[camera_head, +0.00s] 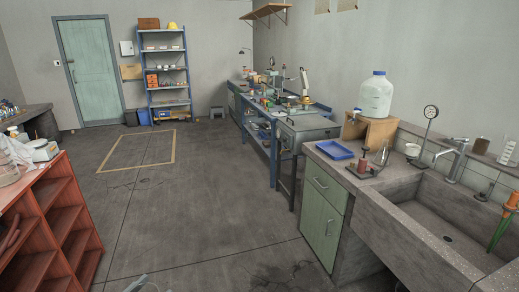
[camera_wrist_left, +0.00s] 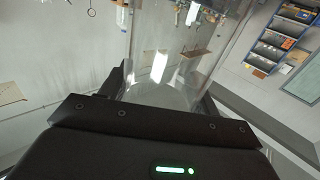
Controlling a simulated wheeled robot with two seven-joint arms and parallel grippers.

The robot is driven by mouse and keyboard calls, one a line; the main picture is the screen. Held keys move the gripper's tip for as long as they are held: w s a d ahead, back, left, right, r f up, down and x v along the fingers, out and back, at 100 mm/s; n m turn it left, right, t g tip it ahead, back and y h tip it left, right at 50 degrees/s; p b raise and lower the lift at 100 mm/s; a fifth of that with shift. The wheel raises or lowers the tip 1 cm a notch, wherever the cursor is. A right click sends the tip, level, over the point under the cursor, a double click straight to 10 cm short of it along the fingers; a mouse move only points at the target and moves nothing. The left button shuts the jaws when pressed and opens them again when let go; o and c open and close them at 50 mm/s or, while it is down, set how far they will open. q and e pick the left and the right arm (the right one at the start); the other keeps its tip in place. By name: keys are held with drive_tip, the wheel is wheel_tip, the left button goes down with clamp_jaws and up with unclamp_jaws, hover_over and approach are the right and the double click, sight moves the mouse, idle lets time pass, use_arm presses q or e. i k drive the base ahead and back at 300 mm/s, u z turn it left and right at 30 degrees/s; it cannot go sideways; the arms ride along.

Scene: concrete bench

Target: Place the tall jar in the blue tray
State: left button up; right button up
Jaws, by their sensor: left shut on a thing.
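The blue tray (camera_head: 335,150) lies flat on the concrete bench, near its left end, and looks empty. In the left wrist view a tall clear glass jar (camera_wrist_left: 178,45) stands between the fingers of my left gripper (camera_wrist_left: 165,88), which is shut on it. The jar is see-through, and the room shows through its wall. In the head view only a small pale piece shows at the bottom edge, and I cannot tell whether it is the jar or my gripper. My right gripper is not in view.
Right of the tray stand a red-based device (camera_head: 363,165), a wooden stand (camera_head: 371,130) with a large bottle (camera_head: 375,97), and a gauge on a post (camera_head: 428,118). A sink (camera_head: 440,225) takes up the bench front. A red shelf unit (camera_head: 55,220) stands left; the middle floor is clear.

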sight(334, 151)
drive_tip(key=u, duration=0.25)
drive_tip(key=i, duration=1.9)
drive_tip(key=z, duration=0.5)
drive_tip(key=i, duration=0.95)
drive_tip(key=z, duration=1.65)
drive_tip(key=i, duration=0.65)
drive_tip(key=z, duration=0.6)
